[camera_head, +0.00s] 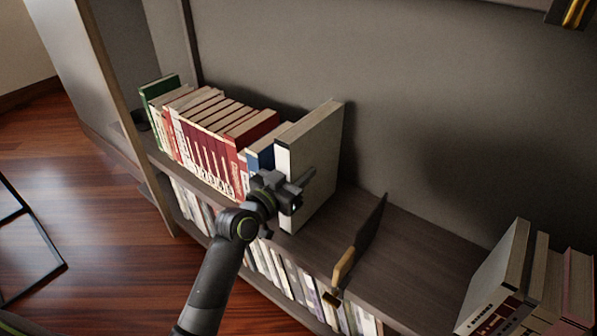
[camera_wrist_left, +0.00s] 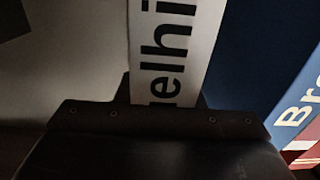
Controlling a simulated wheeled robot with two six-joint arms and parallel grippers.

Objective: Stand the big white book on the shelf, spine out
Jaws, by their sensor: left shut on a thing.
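The big white book (camera_head: 318,160) stands upright on the shelf (camera_head: 404,253), at the right end of a row of books. Its spine faces out toward me. In the left wrist view the white spine (camera_wrist_left: 175,50) shows black letters reading "elhi", the rest hidden below by the gripper. My left gripper (camera_head: 293,190) is shut on the white book, low on its spine side. A blue book (camera_head: 262,156) stands just left of the white book; it also shows in the left wrist view (camera_wrist_left: 262,60). My right gripper is not clearly in view.
Red books (camera_head: 215,150) and a green book (camera_head: 157,90) fill the row to the left. A thin dark bookend (camera_head: 362,238) with a golden edge stands on the shelf to the right, with bare shelf around it. More books (camera_head: 540,270) stand at far right. A lower shelf holds several books.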

